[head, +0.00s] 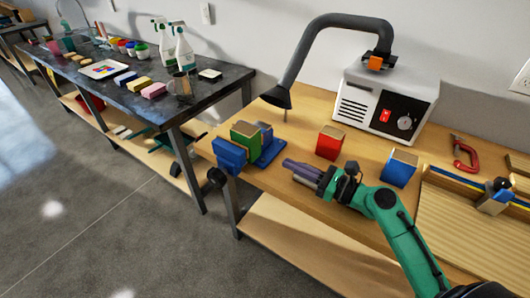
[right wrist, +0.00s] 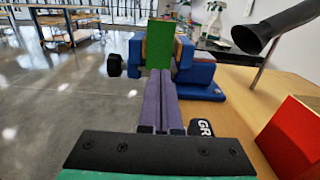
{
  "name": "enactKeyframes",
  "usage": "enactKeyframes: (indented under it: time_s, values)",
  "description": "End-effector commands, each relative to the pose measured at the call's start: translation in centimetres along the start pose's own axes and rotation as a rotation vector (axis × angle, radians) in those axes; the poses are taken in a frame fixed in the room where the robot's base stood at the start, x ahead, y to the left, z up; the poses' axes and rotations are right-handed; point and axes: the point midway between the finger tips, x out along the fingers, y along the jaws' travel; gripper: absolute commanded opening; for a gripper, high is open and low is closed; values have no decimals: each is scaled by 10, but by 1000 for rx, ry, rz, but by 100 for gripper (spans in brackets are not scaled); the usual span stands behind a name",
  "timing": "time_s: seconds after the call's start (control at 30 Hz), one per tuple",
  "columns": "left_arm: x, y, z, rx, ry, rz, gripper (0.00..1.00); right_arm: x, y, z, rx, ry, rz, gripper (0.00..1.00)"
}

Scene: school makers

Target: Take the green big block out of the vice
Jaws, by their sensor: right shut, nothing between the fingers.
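The green big block (head: 245,136) stands upright between the jaws of the blue vice (head: 229,153) at the left end of the wooden bench. It rises above the jaws. In the right wrist view the green block (right wrist: 160,44) shows a flat green face straight ahead, with the blue vice (right wrist: 197,74) around and behind it. My right gripper (head: 288,164) has purple fingers shut together with nothing between them. It points left at the vice, a short gap from it in the head view. In the wrist view the fingertips (right wrist: 160,74) overlap the block's lower edge; contact cannot be told.
A red block (head: 330,143) and a blue block (head: 399,168) stand on the bench (head: 290,205). A white machine (head: 385,100) with a grey hose arm (head: 300,50) is behind. The vice's black handle knob (head: 216,177) overhangs the bench's front edge. A dark table (head: 210,98) stands left.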

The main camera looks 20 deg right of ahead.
Motion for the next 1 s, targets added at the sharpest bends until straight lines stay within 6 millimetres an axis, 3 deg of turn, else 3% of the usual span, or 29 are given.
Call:
enactKeyframes:
  time_s: [0.2,0.4,0.8,1.0]
  values:
    - [-14,-7,1,0,-4,-10,46,49,0,4,-1,-3,0,0]
    - [-19,-9,2,-3,-6,-13,46,78,-1,2,0,-2,-2,0]
    - [-20,-10,3,-4,-9,-14,46,85,0,0,0,0,-1,0]
    - [-34,-10,3,-3,-11,-13,46,109,-1,4,2,-3,-2,0]
